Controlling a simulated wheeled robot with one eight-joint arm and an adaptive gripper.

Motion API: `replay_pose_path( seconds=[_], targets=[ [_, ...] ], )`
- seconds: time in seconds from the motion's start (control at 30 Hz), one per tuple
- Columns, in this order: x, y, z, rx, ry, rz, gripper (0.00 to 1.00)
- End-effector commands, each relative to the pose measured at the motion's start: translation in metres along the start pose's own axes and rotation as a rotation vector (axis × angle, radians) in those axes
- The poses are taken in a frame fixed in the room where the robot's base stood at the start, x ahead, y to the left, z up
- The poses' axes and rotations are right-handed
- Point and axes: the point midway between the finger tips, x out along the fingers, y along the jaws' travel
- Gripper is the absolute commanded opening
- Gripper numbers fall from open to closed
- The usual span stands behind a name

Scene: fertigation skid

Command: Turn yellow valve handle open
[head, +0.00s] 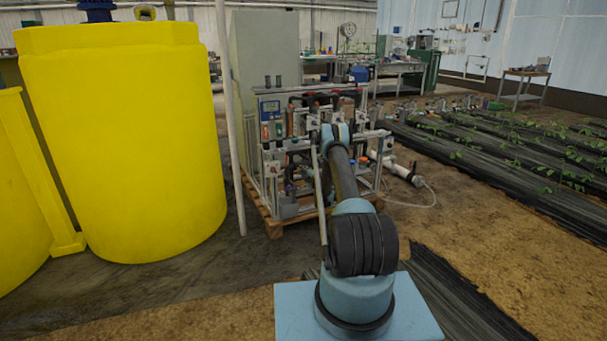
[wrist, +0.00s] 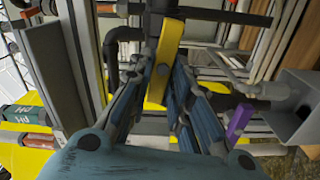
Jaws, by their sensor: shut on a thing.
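The yellow valve handle (wrist: 166,52) shows in the wrist view as a flat yellow bar. It runs roughly up and down the picture, slightly tilted. My gripper (wrist: 165,82) has a blue-grey finger on each side of the bar and is shut on its lower end. The far end of the handle meets dark pipework near the top of the picture. In the head view my arm reaches to the fertigation skid (head: 268,163), and the arm hides the handle and my fingers there.
A purple handle (wrist: 239,121) and a grey box (wrist: 300,108) lie right of my gripper. Black pipe (wrist: 112,45) and metal frame bars crowd the left. In the head view a large yellow tank (head: 120,140) stands left of the skid. Planted rows (head: 510,155) lie right.

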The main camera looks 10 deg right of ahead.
Motion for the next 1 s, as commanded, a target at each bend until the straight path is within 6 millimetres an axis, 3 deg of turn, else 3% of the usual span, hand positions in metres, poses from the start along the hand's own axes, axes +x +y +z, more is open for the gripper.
replay_pose_path(
  seconds=[0.33,0.9,0.93,1.0],
  targets=[
    [0.0002,-0.0048,-0.0050,-0.152,0.008,-0.001,0.00],
    [0.0009,-0.0057,-0.0067,-0.184,0.010,-0.002,0.00],
    [0.0010,-0.0057,-0.0068,-0.184,0.010,-0.002,0.20],
    [0.0010,-0.0055,-0.0064,-0.183,0.009,-0.001,0.35]
  ],
)
